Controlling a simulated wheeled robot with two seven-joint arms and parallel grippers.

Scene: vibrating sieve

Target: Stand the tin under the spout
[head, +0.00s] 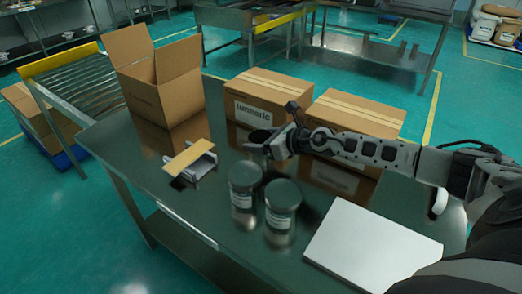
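Two grey metal tins with lids and pale labels stand upright side by side on the steel table. One is the left tin (244,186), the other the right tin (282,205). My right gripper (257,143) reaches in from the right, above the table behind the tins and in front of the turmeric box. It is apart from both tins in the picture. Its fingers are dark and small, so I cannot tell whether they are open or shut. My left gripper is out of view. I see no sieve or spout here.
On the steel table (225,232) are an open cardboard box (158,88), the closed turmeric box (262,97), another closed box (352,119), a small tan-topped metal fixture (190,160) and a white board (370,248). A roller conveyor (78,82) stands behind left. The table's front-left is clear.

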